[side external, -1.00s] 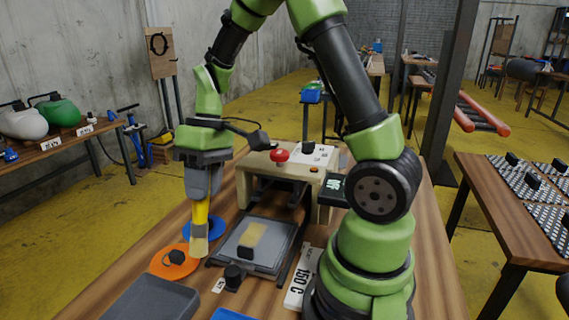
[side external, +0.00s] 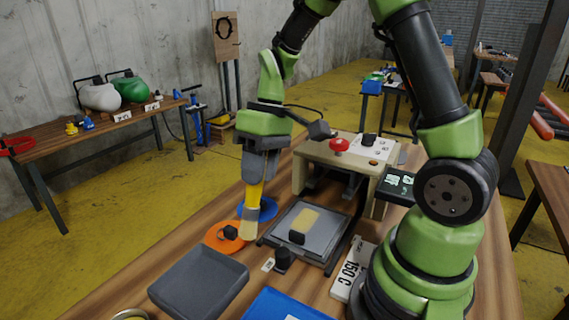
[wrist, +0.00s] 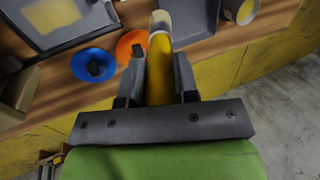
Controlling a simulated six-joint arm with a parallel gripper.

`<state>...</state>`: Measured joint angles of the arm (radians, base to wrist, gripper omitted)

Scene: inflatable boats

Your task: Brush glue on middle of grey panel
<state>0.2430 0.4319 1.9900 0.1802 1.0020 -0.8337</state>
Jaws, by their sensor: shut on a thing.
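My gripper (side external: 256,190) is shut on the yellow handle of a brush (side external: 249,226), which points down with pale bristles. In the wrist view the brush (wrist: 160,75) lies between the two fingers (wrist: 159,75). The bristles appear just left of the grey panel (side external: 322,236), near the orange disc; I cannot tell whether they touch anything. The panel lies flat on a dark frame in front of the beige press. The panel (wrist: 85,18) is partly cut off in the wrist view.
An orange disc (side external: 213,238) and a blue disc (side external: 267,213) lie left of the panel. A beige press (side external: 315,165) with a red button stands behind. A grey tray (side external: 190,280) and a blue item (side external: 285,306) are in front. The wrist view shows a container with yellow inside (wrist: 241,10).

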